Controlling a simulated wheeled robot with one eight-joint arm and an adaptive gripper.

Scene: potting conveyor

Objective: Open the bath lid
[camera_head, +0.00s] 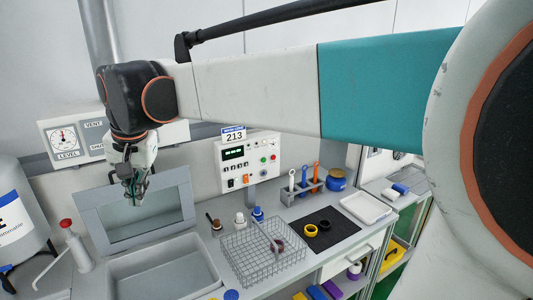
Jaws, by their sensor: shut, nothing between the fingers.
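The bath (112,283) is a grey rectangular basin at the lower left, with its inside in view. Its lid (92,222), a grey frame around a pale glass-like pane, stands raised and tilted back behind the basin. My gripper (138,199) points down in front of the lid's upper part. Its fingers are together with nothing held. I cannot tell whether the fingertips touch the lid. My arm hides what lies behind it.
A wire basket (240,262) stands right of the bath, with small bottles (258,214) behind it. A control panel (248,160) is on the back wall. A red-topped dispenser (75,248) and a tank (15,215) are at left. A dark mat (335,225) lies at right.

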